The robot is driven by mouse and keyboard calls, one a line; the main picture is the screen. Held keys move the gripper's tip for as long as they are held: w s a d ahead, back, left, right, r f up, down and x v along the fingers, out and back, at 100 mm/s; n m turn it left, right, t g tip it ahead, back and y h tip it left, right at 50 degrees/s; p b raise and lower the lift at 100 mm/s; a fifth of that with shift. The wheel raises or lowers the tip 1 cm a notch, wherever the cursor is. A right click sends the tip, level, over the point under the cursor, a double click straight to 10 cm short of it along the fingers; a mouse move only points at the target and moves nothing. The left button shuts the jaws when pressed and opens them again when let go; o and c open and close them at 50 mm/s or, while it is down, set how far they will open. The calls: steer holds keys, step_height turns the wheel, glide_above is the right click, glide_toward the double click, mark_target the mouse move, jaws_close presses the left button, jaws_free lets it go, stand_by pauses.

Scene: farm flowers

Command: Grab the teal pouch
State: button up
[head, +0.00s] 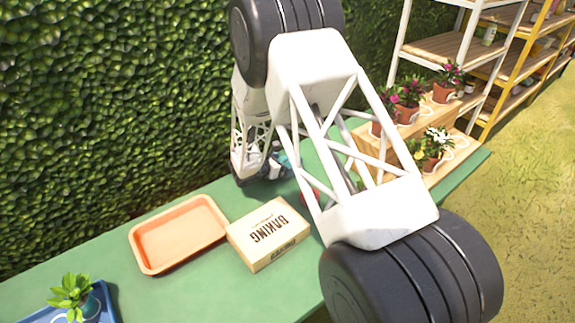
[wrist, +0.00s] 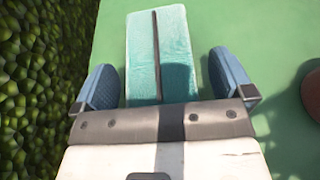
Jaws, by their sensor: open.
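The teal pouch (wrist: 160,52) lies on the green table in the wrist view, a long pale teal shape with a dark line down its middle. My gripper (wrist: 160,85) is open, with one blue finger on each side of the pouch's near end. Gaps show between both fingers and the pouch. The near end of the pouch is hidden behind the gripper body. In the head view my arm covers much of that spot, and only a small teal patch (head: 283,157) shows beside my gripper (head: 262,178).
On the green table (head: 200,290) stand an orange tray (head: 180,232), a box marked baking (head: 268,234) and a blue tray (head: 108,300) with a plant. A red item (head: 310,195) is partly behind my arm. Potted flowers (head: 430,150) stand at right. A hedge (head: 100,100) runs along the left.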

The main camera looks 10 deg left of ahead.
steer(key=c, duration=1.1)
steer(key=shift+r, duration=0.1)
steer(key=shift+r, duration=4.9)
